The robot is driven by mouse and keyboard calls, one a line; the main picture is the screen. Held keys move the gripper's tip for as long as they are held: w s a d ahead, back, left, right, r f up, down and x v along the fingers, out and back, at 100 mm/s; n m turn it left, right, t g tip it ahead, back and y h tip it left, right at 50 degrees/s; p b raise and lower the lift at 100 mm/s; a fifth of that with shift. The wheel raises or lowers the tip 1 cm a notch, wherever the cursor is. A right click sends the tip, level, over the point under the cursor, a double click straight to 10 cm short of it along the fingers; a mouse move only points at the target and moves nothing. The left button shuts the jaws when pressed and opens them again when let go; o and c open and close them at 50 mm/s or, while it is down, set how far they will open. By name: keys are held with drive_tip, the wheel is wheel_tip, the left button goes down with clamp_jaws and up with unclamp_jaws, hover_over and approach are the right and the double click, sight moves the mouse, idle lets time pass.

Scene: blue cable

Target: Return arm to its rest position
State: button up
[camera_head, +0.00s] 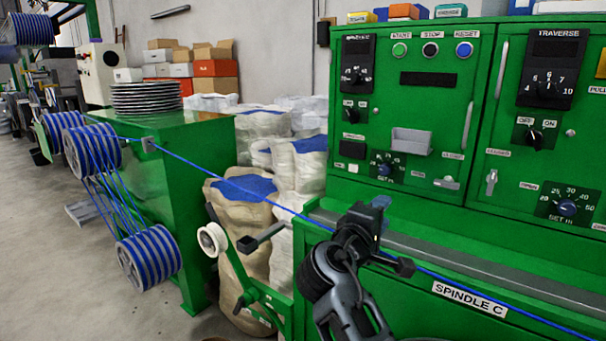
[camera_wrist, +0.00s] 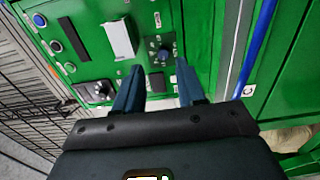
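My gripper (camera_head: 378,208) is in front of the green control cabinet (camera_head: 392,200), close to the blue cable (camera_head: 450,274) in the head view. In the wrist view my gripper (camera_wrist: 158,84) has its two fingers apart, with nothing between them. Beyond the fingers is the cabinet panel (camera_wrist: 190,28) with a dark knob (camera_wrist: 165,54). The blue cable (camera_wrist: 256,45) runs to the right of the fingers in the wrist view, apart from them. My arm reaches up from the bottom of the head view.
A green stand (camera_head: 185,160) bears stacked discs (camera_head: 146,98). Blue-striped spools (camera_head: 92,150) stand at the left. Sacks (camera_head: 245,225) and a small white pulley (camera_head: 212,240) on a green bracket are left of my arm. Clear floor (camera_head: 50,270) lies at lower left.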

drive_tip(key=s+d+f+y, duration=0.1)
drive_tip(key=s+f+y, duration=0.2)
drive_tip(key=s+f, duration=0.55)
drive_tip(key=s+d+f+y, duration=0.1)
drive_tip(key=s+f+y, duration=0.4)
drive_tip(key=f, duration=0.7)
drive_tip(key=s+f+m+g+y, duration=0.1)
drive_tip(key=s+f, duration=0.2)
drive_tip(key=s, duration=0.6)
drive_tip(key=s+f+m+y, duration=0.1)
drive_tip(key=s+f, duration=0.2)
drive_tip(key=s, duration=0.7)
drive_tip(key=s+d+r+m, duration=0.1)
drive_tip(key=s+r+m, duration=0.2)
drive_tip(key=s, duration=0.5)
drive_tip(key=s+d+r+m, duration=0.2)
drive_tip(key=s+r+m, duration=0.1)
drive_tip(key=s+r, duration=0.3)
drive_tip(key=s+d+r+m+t, duration=0.1)
drive_tip(key=s+r+m, duration=0.2)
drive_tip(key=s, duration=0.7)
wheel_tip(320, 180, up, 2)
drive_tip(key=shift+s+d+r+y, duration=0.2)
drive_tip(key=shift+d+y, duration=0.1)
drive_tip(key=shift+d, duration=0.1)
